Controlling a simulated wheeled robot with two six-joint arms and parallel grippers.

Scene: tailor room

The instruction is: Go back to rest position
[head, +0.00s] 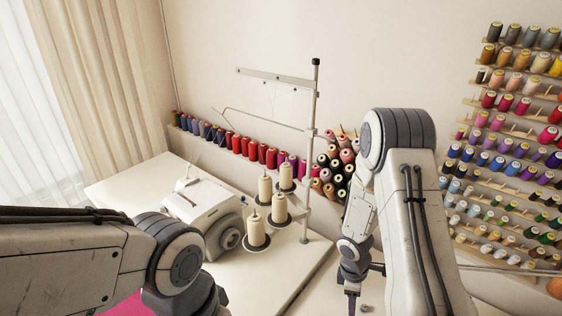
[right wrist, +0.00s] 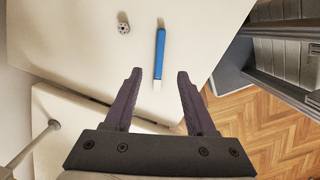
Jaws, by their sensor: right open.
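My right gripper (right wrist: 159,74) is open in the right wrist view, with its two dark purple fingers apart and nothing held between them. It points down over a white table top (right wrist: 85,50). A blue tool with a white tip (right wrist: 160,52) lies on the table beyond the fingertips. In the head view the right arm reaches down at right of centre, and only part of the gripper (head: 352,302) shows at the bottom edge. My left arm comes in from the left; its gripper is out of the frame.
A white sewing machine (head: 203,212) and cream thread cones (head: 278,208) stand between the arms. A thread stand pole (head: 311,150) rises beside the right arm. Spool racks (head: 515,130) line the wall.

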